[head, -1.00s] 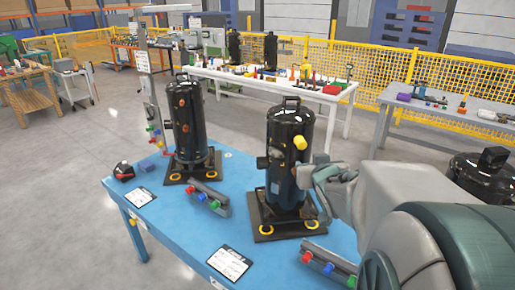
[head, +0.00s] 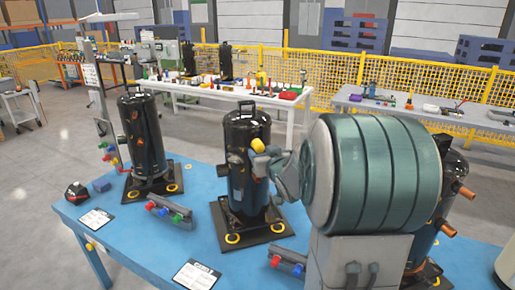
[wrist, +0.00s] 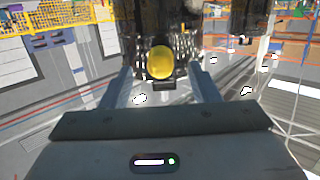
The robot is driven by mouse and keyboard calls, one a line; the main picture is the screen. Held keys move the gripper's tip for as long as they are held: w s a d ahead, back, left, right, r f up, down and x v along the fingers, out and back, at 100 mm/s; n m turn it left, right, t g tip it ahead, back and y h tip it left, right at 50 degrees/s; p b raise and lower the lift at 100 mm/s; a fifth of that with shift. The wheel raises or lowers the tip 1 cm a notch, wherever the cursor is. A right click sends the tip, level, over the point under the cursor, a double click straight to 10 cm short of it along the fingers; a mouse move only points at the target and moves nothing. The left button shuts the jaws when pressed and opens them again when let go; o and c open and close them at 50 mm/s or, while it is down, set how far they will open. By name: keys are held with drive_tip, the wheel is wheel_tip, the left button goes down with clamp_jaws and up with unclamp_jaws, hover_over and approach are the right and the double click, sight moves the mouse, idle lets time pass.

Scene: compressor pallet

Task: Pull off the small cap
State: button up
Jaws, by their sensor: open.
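The yellow cap (head: 257,145) sits on the upper right side of the black middle compressor (head: 243,185), which stands upright on its dark base plate. In the wrist view the cap (wrist: 159,62) shows round and end-on, near the centre. My gripper (head: 280,165) is just right of the cap and slightly lower in the head view. In the wrist view my gripper (wrist: 160,80) is open and empty, with one finger on each side of the cap's line. I cannot tell whether the fingertips reach past the cap. My arm hides part of the compressor's right side.
Another black compressor (head: 142,140) stands left on the blue table (head: 130,233). A third, with copper stubs (head: 447,230), is partly behind my arm at right. Trays with coloured caps (head: 170,212) and white cards (head: 197,275) lie along the front.

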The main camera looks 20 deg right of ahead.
sight(260, 149)
drive_tip(key=shift+p+x, duration=0.3)
drive_tip(key=shift+x, duration=2.45)
clamp_jaws()
